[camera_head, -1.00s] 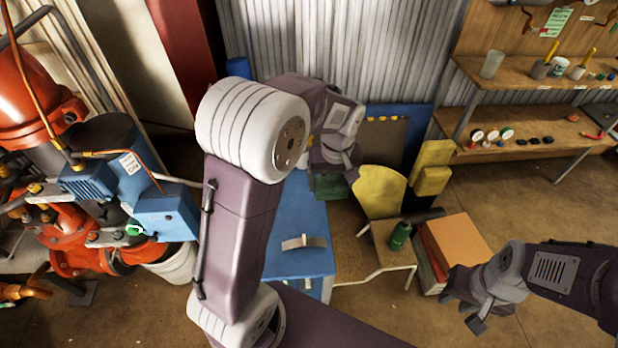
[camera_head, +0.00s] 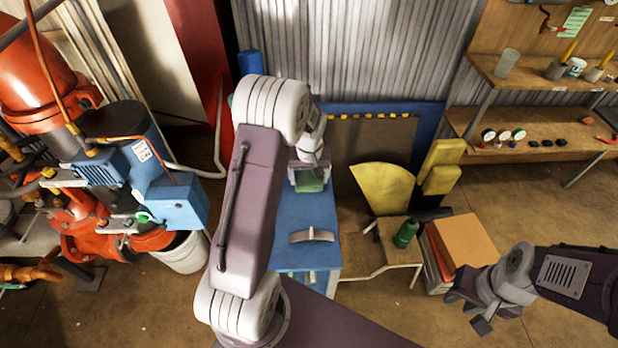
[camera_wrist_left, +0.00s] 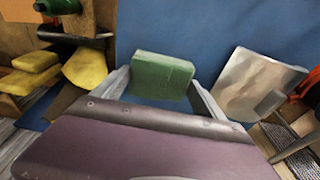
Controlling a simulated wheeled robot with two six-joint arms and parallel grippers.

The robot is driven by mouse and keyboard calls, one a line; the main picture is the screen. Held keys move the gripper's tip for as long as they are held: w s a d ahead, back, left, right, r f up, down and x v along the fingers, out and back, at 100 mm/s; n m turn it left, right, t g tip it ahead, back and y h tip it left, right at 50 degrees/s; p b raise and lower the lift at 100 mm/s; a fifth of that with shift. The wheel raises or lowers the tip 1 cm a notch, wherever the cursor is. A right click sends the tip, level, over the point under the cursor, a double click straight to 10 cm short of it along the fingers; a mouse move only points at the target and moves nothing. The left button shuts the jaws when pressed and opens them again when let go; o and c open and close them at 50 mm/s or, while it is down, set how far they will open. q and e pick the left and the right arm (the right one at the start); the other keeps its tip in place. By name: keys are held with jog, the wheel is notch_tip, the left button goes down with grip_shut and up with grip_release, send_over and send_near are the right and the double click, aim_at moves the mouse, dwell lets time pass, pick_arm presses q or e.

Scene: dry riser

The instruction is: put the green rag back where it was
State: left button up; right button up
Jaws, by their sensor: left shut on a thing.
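The green rag (camera_head: 310,184) is a folded block held between the fingers of my left gripper (camera_head: 309,178). In the left wrist view the rag (camera_wrist_left: 162,76) sits between the two grey fingers, over a blue surface. In the head view the gripper is over the far part of the blue cabinet top (camera_head: 305,212). I cannot tell whether the rag touches the top. My left arm hides the cabinet's left side. My right gripper (camera_head: 468,308) is at the lower right, empty, with its fingers apart.
The red and blue pump (camera_head: 110,180) is at left.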

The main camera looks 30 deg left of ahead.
aim_at(309, 184)
pick_arm(q)
jog(key=shift+s+f, duration=0.1)
jog(key=shift+f, duration=0.1)
jog(key=o, duration=1.1)
jog(key=shift+r, duration=0.25)
notch_tip(309, 184, up, 12)
jog(key=s+d+p, duration=0.1)
jog(key=s, duration=0.1)
jog(key=shift+s+d+f+m+h+p, duration=0.2)
jog(key=shift+s+d+f+m+p, duration=0.3)
jog(key=shift+s+d+m, duration=1.55)
jog(key=shift+s+d+f+h+p, duration=0.2)
jog(key=shift+s+d+f, duration=0.8)
jog(key=shift+s, duration=2.35)
jog(key=shift+s+d+f+m+h+p, duration=0.25)
jog(key=shift+s+d+m, duration=0.8)
jog(key=shift+s+d, duration=1.3)
